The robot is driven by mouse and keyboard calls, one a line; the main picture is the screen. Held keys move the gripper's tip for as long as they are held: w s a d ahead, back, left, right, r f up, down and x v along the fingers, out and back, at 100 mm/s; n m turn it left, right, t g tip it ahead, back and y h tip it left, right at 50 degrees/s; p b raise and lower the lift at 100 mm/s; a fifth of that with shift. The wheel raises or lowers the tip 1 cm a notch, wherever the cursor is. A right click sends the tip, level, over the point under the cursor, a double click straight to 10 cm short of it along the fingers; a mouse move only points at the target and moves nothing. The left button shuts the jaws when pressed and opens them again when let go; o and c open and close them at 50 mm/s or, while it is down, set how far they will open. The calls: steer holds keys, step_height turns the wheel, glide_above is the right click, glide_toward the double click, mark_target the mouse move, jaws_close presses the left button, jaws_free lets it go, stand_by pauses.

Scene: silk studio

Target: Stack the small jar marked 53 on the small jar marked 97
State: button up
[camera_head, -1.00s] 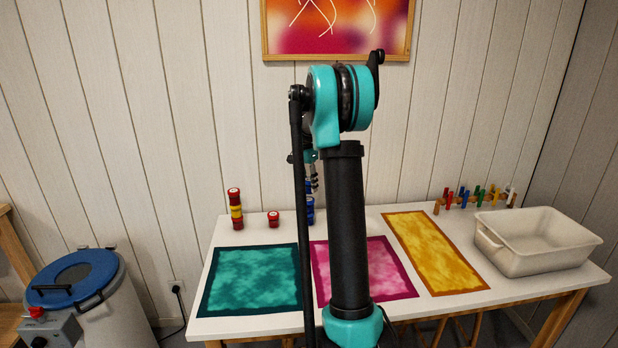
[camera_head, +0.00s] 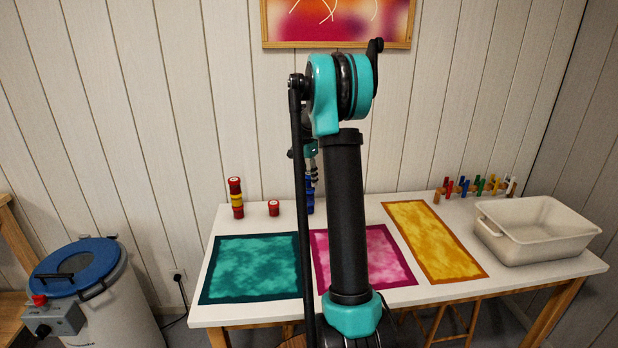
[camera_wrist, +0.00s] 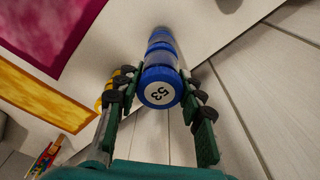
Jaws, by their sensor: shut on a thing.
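The small jar marked 53 (camera_wrist: 160,86) has a blue lid with a white number disc. It sits between the two fingers of my gripper (camera_wrist: 160,108), which is shut on it. More blue jar parts (camera_wrist: 161,40) show directly beyond it in line, their numbers hidden, so I cannot tell which is marked 97. I cannot tell whether the held jar touches what is below. In the head view my gripper (camera_head: 313,178) is partly behind my arm, just above blue jars (camera_head: 310,201) at the table's back.
A red and yellow jar stack (camera_head: 237,199) and a lone red jar (camera_head: 273,208) stand to the left on the white table (camera_head: 240,222). Teal, pink and yellow silks lie in front. A peg rack (camera_head: 470,190) and white tub (camera_head: 540,245) are at the right.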

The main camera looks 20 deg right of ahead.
mark_target(306, 174)
steer(key=shift+f, duration=0.4)
steer(key=o, duration=1.3)
steer(key=shift+c, duration=0.2)
steer(key=r, duration=0.4)
steer(key=a+r, duration=0.1)
steer(key=r, duration=0.7)
steer(key=shift+s+a, duration=0.2)
steer(key=shift+s, duration=0.05)
steer(key=s+a+f+n+t, duration=0.1)
steer(key=s+a+f+n, duration=0.3)
steer(key=s, duration=0.8)
steer(key=s+a+f+n+t, duration=0.1)
steer(key=s+a+f+n, duration=0.3)
steer(key=s+f, duration=0.5)
steer(key=s+a+f+n+t+y, duration=0.1)
steer(key=s+a+f+n, duration=0.3)
steer(key=s, duration=1.2)
steer(key=shift+s+a+f+n+t, duration=0.15)
steer(key=shift+f+n, duration=0.25)
steer(key=shift+f, duration=0.5)
steer(key=shift+s+f+n+t, duration=0.15)
steer(key=shift+s+f+n, duration=0.2)
steer(key=shift+f, duration=0.5)
